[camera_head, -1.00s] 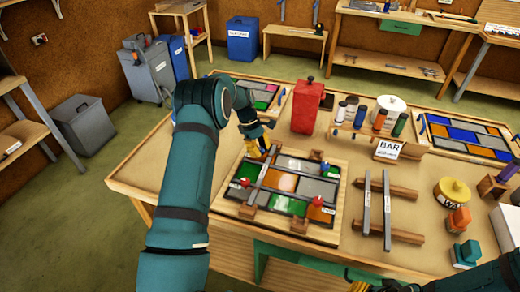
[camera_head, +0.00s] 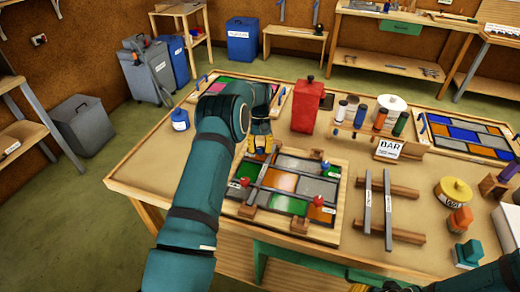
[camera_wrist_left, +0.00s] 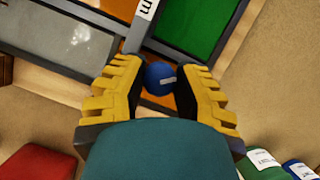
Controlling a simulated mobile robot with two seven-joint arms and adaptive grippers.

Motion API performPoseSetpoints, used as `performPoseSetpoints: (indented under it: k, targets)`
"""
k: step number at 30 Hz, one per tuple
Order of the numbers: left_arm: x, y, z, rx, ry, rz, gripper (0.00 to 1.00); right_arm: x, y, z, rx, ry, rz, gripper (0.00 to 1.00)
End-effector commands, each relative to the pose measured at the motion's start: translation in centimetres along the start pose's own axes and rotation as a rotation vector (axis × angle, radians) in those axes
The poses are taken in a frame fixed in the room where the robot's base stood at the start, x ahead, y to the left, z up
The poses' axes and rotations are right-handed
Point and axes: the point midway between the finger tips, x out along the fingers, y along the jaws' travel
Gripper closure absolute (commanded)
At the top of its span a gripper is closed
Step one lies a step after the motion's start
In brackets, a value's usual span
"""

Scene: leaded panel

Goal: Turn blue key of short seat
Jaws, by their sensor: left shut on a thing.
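The leaded panel (camera_head: 285,206) of green, orange and grey glass lies in a wooden frame on the table. My left gripper (camera_head: 261,146) is over its back edge, pointing down. In the left wrist view its yellow fingers (camera_wrist_left: 158,84) are shut on the round blue key (camera_wrist_left: 160,78), which has a small pale mark on top. A grey bar with a white label (camera_wrist_left: 147,10) runs up to the key. In the head view the gripper hides this key. My right gripper (camera_head: 378,284) shows only partly at the bottom edge.
A red canister (camera_head: 306,107) stands close behind the panel, with a rack of bottles (camera_head: 362,128) to its right. Grey bars (camera_head: 388,205) lie on wooden rests right of the panel. A blue jar (camera_head: 180,120) stands left of my left arm. The table's left front is clear.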

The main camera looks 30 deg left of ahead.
Motion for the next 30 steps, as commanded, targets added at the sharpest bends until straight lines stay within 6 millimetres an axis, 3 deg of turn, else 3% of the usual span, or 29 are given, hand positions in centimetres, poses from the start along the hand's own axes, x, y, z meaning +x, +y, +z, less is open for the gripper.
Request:
performPoseSetpoints:
  k: [18, 30]
  targets:
    - [0.5, 0.11, 0.16, 0.502, -0.012, -0.206, 1.0, 0.07, 0.02, 0.04, 0.0, -0.001, 0.0, 0.53]
    - [0.49, 0.02, 0.14, 0.654, -0.012, -0.268, 1.0, 0.01, 0.0, -0.01, 0.0, 0.0, 0.0, 0.53]
